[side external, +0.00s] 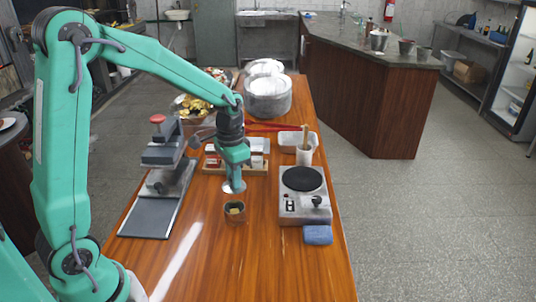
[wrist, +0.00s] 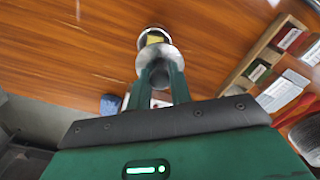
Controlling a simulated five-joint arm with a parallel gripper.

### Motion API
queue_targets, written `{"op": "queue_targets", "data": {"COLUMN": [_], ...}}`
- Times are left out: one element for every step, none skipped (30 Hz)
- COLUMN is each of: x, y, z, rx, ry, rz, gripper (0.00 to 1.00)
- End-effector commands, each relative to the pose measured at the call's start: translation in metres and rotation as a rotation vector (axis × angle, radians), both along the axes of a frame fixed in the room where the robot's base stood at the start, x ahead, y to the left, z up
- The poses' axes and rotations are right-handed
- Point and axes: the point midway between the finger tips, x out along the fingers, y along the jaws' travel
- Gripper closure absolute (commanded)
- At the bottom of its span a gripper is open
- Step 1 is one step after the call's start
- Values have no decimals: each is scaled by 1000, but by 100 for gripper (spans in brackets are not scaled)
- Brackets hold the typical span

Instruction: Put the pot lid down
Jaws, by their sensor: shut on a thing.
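The pot lid (side external: 234,187) is a small silver disc. My gripper (side external: 234,177) is shut on it and holds it roughly level above the wooden table. The small round pot (side external: 235,217) stands open on the table, just in front of and below the lid, with something yellowish inside. In the wrist view, my gripper (wrist: 161,76) points at the lid (wrist: 144,63), which partly covers the view of the pot (wrist: 142,37). The grip point on the lid is mostly hidden between the fingers.
A hot plate (side external: 287,207) stands to the right, with a blue block (side external: 318,235) before it. A press with a red knob (side external: 157,118) stands left. A wooden box of packets (side external: 236,171) lies behind my gripper. The table front is clear.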

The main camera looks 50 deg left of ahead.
Motion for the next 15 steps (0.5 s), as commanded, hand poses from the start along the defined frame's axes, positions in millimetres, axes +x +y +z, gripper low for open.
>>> {"op": "queue_targets", "data": {"x": [1,1,2,2,3,4,5,6,7,7,8,10,10,11,12], "y": [4,7,11,15,18,24,29,33,40,45,50,56,61,66,72], "z": [-3,-4,-7,-9,-11,-15,-18,-20,-25,-27,-30,-35,-37,-40,-44], "rx": [0,0,0,0,0,0,-1,0,0,0,-1,0,0,0,0], "ry": [1,1,1,2,3,3,2,2,3,3,2,3,2,3,3], "rz": [2,2,4,4,4,5,5,4,6,5,5,6,4,5,5], "gripper": [100,100,100,100,100,100,100,100,100,100,100,100,100,100,100]}}
